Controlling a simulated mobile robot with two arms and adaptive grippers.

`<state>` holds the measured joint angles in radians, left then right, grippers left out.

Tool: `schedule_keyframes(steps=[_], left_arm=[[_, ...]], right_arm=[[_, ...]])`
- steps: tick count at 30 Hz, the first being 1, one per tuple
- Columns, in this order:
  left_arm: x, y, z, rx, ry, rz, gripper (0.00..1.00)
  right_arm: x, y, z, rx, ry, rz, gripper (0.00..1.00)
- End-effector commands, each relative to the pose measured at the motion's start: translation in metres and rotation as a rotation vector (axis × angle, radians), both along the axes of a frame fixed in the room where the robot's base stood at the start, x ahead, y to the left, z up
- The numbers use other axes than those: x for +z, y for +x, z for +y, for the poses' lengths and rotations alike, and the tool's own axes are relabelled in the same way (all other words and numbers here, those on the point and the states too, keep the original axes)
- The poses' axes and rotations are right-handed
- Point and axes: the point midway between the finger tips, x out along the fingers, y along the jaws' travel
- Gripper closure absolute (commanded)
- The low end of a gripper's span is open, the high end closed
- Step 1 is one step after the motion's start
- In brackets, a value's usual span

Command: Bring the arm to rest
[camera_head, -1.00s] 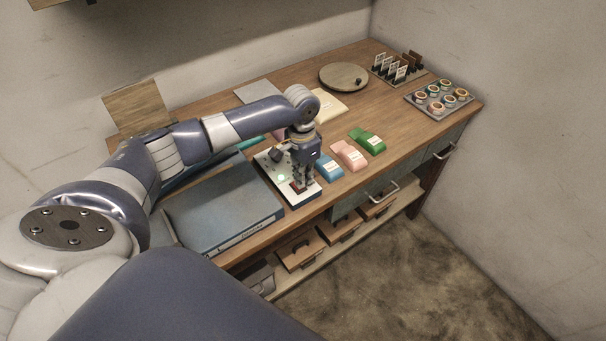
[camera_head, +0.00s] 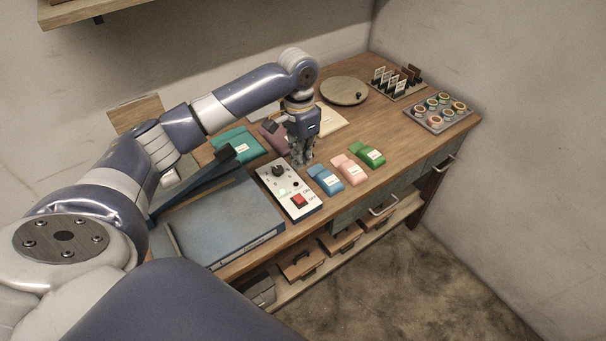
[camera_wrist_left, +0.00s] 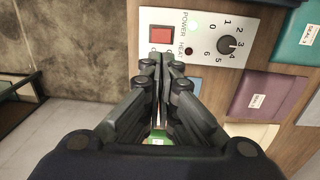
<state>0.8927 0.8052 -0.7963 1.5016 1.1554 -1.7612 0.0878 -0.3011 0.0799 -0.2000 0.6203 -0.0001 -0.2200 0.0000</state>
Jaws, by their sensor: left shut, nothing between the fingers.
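My left gripper (camera_head: 301,160) hangs fingers down above the bench, behind and to the right of the control box. It is shut and empty. In the left wrist view its fingers (camera_wrist_left: 162,62) meet in the middle, below the box. The white control box (camera_head: 291,188) has a black dial, a lit green light and a red switch (camera_head: 298,201). In the left wrist view the box (camera_wrist_left: 200,60) shows the dial (camera_wrist_left: 227,44), numbers and the words POWER and HEAT. The gripper appears apart from the box. My right gripper is not in view.
Blue (camera_head: 325,179), pink (camera_head: 349,170) and green (camera_head: 367,155) items stand along the bench's front edge. A blue-grey flat device (camera_head: 220,222) lies left of the box. A round wooden disc (camera_head: 344,91), a card rack (camera_head: 398,84) and a tray of rolls (camera_head: 438,113) are at the back right.

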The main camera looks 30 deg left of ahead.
Motion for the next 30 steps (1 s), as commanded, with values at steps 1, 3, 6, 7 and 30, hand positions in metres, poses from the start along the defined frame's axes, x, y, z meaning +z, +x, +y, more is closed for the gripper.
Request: schedule_keyframes(steps=[1, 3, 6, 7, 30], left_arm=[[0.005, 0.001, 0.001, 0.001, 0.000, -0.003, 1.00], [0.011, 0.001, 0.002, 0.001, 0.001, -0.001, 1.00], [0.015, 0.001, 0.002, 0.001, 0.001, -0.001, 1.00], [0.016, 0.001, 0.002, 0.001, 0.001, 0.000, 1.00], [-0.036, -0.025, -0.047, -0.101, -0.009, -0.016, 1.00]], right_arm=[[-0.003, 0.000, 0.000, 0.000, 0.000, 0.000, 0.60], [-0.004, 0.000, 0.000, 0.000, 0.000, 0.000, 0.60], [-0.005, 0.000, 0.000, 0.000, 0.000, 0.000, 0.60], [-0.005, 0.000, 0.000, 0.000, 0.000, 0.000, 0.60], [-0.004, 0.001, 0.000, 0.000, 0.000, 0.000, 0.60]])
